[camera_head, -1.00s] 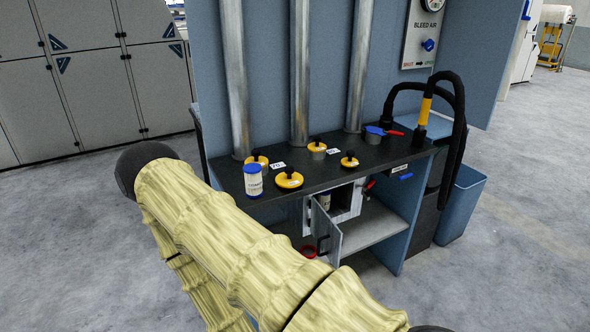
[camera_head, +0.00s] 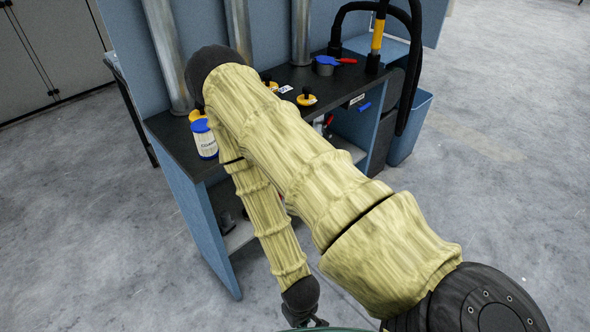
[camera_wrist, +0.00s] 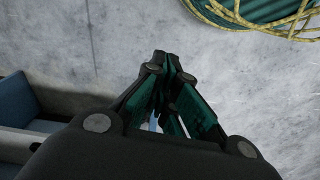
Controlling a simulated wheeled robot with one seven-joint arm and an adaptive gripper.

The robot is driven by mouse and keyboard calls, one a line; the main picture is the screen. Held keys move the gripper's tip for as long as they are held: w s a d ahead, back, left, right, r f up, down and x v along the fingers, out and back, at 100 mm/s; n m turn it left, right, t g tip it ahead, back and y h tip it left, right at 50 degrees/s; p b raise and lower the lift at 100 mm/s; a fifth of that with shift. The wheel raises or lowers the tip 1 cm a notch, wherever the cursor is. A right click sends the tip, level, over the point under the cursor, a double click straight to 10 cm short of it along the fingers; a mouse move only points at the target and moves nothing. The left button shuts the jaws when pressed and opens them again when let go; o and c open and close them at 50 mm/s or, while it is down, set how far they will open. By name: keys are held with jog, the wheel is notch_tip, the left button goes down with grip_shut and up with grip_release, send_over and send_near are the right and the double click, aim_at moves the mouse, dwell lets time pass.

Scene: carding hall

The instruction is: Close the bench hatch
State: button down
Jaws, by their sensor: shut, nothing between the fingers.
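The bench (camera_head: 165,125) has a dark top and blue sides. The hatch in its lower part is hidden behind my arm in the head view, so I cannot see how its door stands now. My gripper (camera_head: 308,322) is at the bottom edge of the head view, low in front of the bench and only partly in frame. In the wrist view my gripper (camera_wrist: 167,58) has its fingertips together with nothing between them. The hatch does not show clearly in the wrist view.
A white jar with a blue lid (camera_head: 205,140) stands at the bench's front left. A blue bin (camera_head: 408,128) stands to the right. The grey floor (camera_head: 500,180) is clear there.

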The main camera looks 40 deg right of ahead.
jog(key=w+d+r+m+t+h, duration=0.1)
jog(key=w+d+r+m+h, duration=0.35)
jog(key=w, duration=0.75)
jog(key=w+d+r+m+t+h, duration=0.1)
jog(key=w+d+r+m, duration=0.5)
jog(key=w, duration=0.6)
jog(key=w+r+m+g+y+b, duration=0.1)
jog(key=w+r+m+g, duration=0.25)
jog(key=r+m, duration=0.4)
jog(key=w+r+m+g+y, duration=0.1)
jog(key=w+r+m+g, duration=0.1)
jog(key=w+r+m, duration=0.35)
jog(key=s+d+f, duration=0.3)
jog(key=f, duration=0.3)
jog(key=shift+s+d+f, duration=0.15)
jog(key=shift+s+d, duration=0.2)
jog(key=shift+d, duration=0.05)
jog(key=shift+t+p, duration=0.3)
jog(key=shift+t, duration=0.05)
